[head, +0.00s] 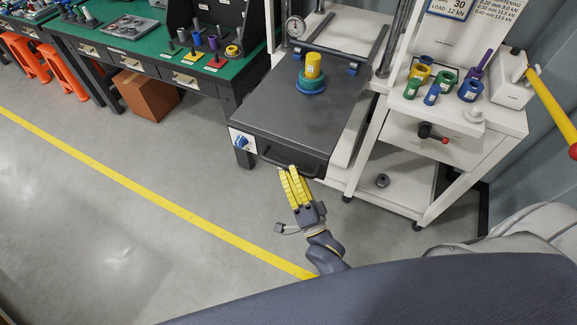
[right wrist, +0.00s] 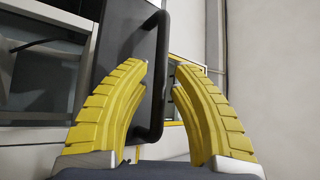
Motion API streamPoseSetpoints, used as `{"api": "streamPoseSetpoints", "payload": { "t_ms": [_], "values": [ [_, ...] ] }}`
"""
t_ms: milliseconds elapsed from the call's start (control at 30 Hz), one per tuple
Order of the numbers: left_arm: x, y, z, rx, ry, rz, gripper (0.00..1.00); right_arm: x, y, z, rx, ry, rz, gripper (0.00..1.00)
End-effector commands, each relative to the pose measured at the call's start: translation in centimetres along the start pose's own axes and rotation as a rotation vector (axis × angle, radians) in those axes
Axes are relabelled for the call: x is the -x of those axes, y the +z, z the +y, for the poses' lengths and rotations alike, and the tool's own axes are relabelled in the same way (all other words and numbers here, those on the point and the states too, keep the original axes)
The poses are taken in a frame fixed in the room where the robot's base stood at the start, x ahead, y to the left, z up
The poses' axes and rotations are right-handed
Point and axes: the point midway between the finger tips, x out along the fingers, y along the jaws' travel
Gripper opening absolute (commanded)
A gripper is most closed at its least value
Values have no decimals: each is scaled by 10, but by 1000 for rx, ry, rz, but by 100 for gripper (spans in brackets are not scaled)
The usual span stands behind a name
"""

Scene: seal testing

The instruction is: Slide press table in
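The press table (head: 255,110) is a dark grey slab that sticks out from the front of the white press frame. A yellow cylinder (head: 313,66) stands on a teal round base (head: 312,82) on top of it. A dark bar handle (head: 307,172) runs along its front edge; in the right wrist view the handle (right wrist: 160,100) shows between the fingers. My right gripper (head: 288,170) has yellow ribbed fingers at the handle. The fingers (right wrist: 164,70) are apart, with a gap around the bar; whether either touches it I cannot tell. My left gripper is not in view.
A white cart (head: 455,155) with coloured rings stands close on the right. A green workbench (head: 130,48) with tools and a cardboard box (head: 147,95) lie to the left. A blue knob (head: 241,142) sits at the table's left front corner. The floor in front is clear.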

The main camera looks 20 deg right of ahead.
Motion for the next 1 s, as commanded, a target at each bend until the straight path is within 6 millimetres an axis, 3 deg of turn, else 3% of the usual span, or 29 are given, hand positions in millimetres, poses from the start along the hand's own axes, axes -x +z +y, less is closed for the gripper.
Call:
{"api": "streamPoseSetpoints", "payload": {
  "t_ms": [300,700,900,1000],
  "values": [
    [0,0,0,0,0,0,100,-16,0,0,-1,1,0,23],
    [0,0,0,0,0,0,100,-18,0,0,0,1,0,25],
    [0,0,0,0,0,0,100,-18,0,0,0,1,0,1],
    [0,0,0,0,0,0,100,-18,0,0,0,1,0,0]
  ]
}}
